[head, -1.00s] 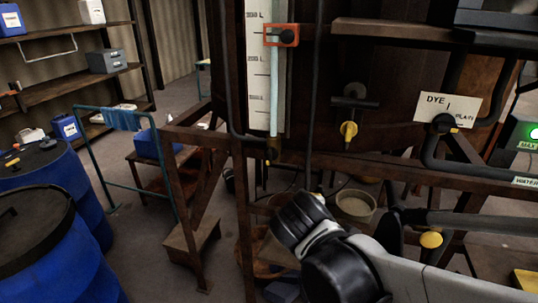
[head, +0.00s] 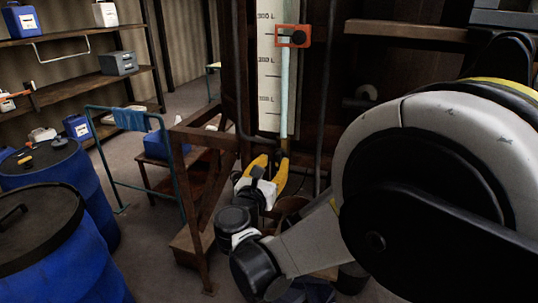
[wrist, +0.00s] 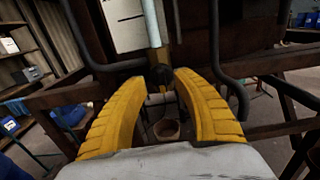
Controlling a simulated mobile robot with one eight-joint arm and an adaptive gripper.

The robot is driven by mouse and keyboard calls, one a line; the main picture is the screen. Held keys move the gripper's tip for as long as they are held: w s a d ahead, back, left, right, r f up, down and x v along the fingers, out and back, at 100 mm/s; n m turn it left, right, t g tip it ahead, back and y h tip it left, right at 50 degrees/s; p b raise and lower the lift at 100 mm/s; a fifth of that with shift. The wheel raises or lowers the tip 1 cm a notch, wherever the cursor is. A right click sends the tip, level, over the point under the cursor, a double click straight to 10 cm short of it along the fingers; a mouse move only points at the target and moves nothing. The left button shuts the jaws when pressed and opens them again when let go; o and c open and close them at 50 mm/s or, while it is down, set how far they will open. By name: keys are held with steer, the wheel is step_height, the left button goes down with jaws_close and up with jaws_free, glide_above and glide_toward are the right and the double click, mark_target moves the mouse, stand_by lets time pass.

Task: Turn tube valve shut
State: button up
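The sight tube (head: 284,90) is a pale vertical tube beside a white litre scale (head: 267,75). The tube valve (head: 284,146) is a small dark fitting at its lower end. In the wrist view the valve (wrist: 160,75) shows dark and round, straight ahead in the gap between the fingertips. My gripper (head: 270,164) has yellow fingers and is open, just below the valve in the head view. In the wrist view both fingers (wrist: 161,80) stand apart with nothing held. I cannot tell whether they touch the valve. Its handle position is unclear.
An orange clamp marker (head: 293,37) sits on the scale. Dark wooden frame posts (head: 227,75) and a dark hose (head: 320,90) flank the tube. Blue drums (head: 45,235) stand at the left. A bucket (wrist: 167,130) is below the valve in the wrist view.

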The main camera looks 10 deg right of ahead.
mark_target(277, 158)
steer(key=x, duration=0.4)
steer(key=shift+b, duration=0.3)
jaws_close()
